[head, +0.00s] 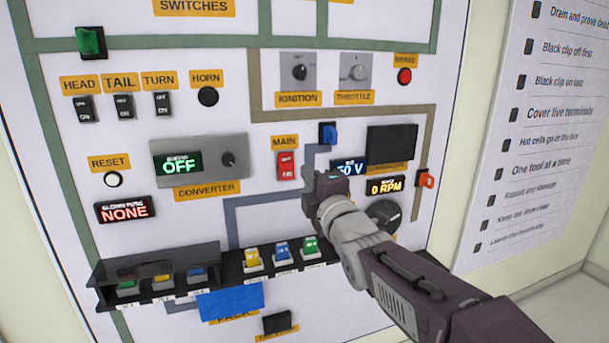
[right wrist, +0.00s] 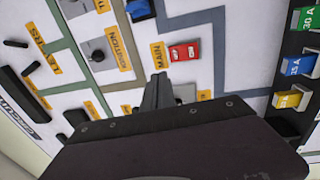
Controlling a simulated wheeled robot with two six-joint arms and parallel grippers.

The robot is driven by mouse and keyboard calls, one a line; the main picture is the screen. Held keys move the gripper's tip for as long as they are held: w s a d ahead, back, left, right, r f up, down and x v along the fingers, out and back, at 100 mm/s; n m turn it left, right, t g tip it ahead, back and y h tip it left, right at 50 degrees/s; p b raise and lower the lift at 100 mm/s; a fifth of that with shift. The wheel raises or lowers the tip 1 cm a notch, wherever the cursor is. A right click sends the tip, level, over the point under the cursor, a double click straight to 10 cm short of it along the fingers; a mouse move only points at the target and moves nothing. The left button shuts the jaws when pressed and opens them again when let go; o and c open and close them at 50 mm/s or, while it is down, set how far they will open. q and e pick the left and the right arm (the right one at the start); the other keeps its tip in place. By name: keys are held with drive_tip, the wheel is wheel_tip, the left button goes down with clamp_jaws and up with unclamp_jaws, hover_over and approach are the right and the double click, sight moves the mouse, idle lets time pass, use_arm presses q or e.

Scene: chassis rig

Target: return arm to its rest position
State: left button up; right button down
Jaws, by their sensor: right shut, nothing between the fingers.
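My right gripper (head: 325,184) is in front of the middle of the white panel, just right of and below the red MAIN switch (head: 287,166). Its arm reaches in from the lower right. In the right wrist view, the gripper's fingers (right wrist: 158,88) are together with nothing between them, and the red MAIN switch (right wrist: 184,51) shows just beyond and to the right. I cannot tell how far the fingertips are from the panel. My left gripper is in neither view.
The upright panel (head: 210,110) carries switches, knobs and displays. A black fuse shelf (head: 230,265) with coloured fuses sticks out below the gripper. A black round knob (head: 383,214) is beside my arm. A printed checklist (head: 540,130) hangs at right. Clear floor (head: 560,310) shows lower right.

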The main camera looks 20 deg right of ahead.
drive_tip(key=s+f+m+g, duration=0.25)
drive_tip(key=f+g, duration=0.25)
drive_tip(key=f, duration=1)
drive_tip(key=s+f+m+g, duration=0.2)
drive_tip(key=f+m+g, duration=0.25)
drive_tip(key=f, duration=1.05)
drive_tip(key=s+f+m+g, duration=0.4)
drive_tip(key=s+f+m, duration=0.2)
drive_tip(key=s, duration=0.4)
drive_tip(key=s+f+m+g, duration=0.5)
drive_tip(key=s+f, duration=0.2)
drive_tip(key=s, duration=0.2)
wheel_tip(320, 180, up, 20)
drive_tip(key=p, duration=1.9)
drive_tip(key=shift+a+m+p, duration=0.2)
drive_tip(key=shift+m+p, duration=0.1)
drive_tip(key=shift+p, duration=0.05)
